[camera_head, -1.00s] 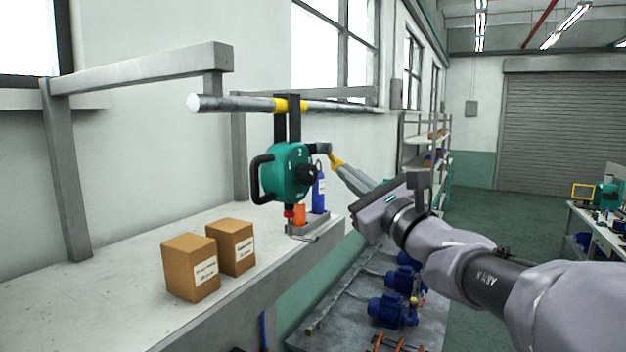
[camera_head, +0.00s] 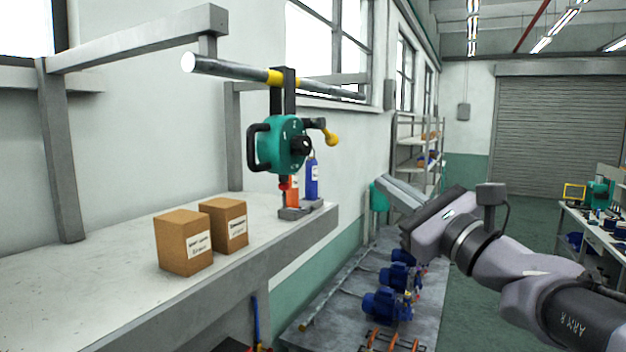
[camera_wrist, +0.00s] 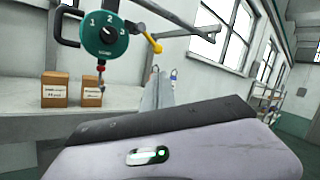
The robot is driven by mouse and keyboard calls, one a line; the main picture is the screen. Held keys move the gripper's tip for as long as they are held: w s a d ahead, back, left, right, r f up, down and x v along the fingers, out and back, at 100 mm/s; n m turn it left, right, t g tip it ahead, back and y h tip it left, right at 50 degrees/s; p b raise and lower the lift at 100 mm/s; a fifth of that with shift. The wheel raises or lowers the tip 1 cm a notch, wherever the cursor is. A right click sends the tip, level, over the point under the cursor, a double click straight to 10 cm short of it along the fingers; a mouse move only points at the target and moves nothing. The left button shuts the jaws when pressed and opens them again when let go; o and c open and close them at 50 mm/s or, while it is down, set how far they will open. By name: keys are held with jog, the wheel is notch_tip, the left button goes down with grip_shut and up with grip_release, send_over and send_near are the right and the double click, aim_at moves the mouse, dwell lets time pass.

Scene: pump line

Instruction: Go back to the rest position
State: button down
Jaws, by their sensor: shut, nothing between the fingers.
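My gripper (camera_head: 400,193) is in the right half of the head view, in the air right of the bench. Its fingers are together and empty, pointing up and left. In the wrist view its fingers (camera_wrist: 157,92) show above the grey palm. A green hand-wheel-like unit (camera_head: 283,145) with a black handle, a dial and a yellow-knobbed lever (camera_head: 331,138) hangs from a rail above the bench. My gripper is apart from it, to its right. The unit also shows in the wrist view (camera_wrist: 104,38), with the numbers 1, 2 and 3 around its dial.
Two cardboard boxes (camera_head: 184,243) stand on the grey bench (camera_head: 110,290). An orange and a blue bottle (camera_head: 312,180) stand in a holder behind the green unit. Blue pumps (camera_head: 387,304) sit low below my arm. Shelves (camera_head: 413,155) stand behind; open floor lies toward the shutter.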

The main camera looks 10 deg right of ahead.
jog(key=s+a+f+n+g+b, duration=0.3)
jog(key=s+a+f+b, duration=0.15)
jog(key=f, duration=0.45)
jog(key=s+a+f+n+g+y+b, duration=0.1)
jog(key=s+a+f+n+g+b, duration=0.3)
jog(key=f, duration=0.5)
jog(key=s+a+f+n+g+b, duration=0.2)
jog(key=s+a+f+n+b, duration=0.15)
jog(key=a+f, duration=0.45)
jog(key=s+d+f+n+g+h+b, duration=0.1)
jog(key=s+d+f+n+h+b, duration=0.1)
jog(key=f, duration=0.8)
jog(key=s+d+f+n+g+h+b, duration=0.2)
jog(key=s+f+n+b, duration=0.3)
jog(key=f, duration=0.6)
jog(key=s+d+f+n+g+h+b, duration=0.1)
jog(key=s+d+f+n+h+b, duration=0.2)
jog(key=s+f+b, duration=0.3)
notch_tip(320, 180, down, 5)
jog(key=shift+s+n+g, duration=0.4)
jog(key=shift+s+n, duration=0.25)
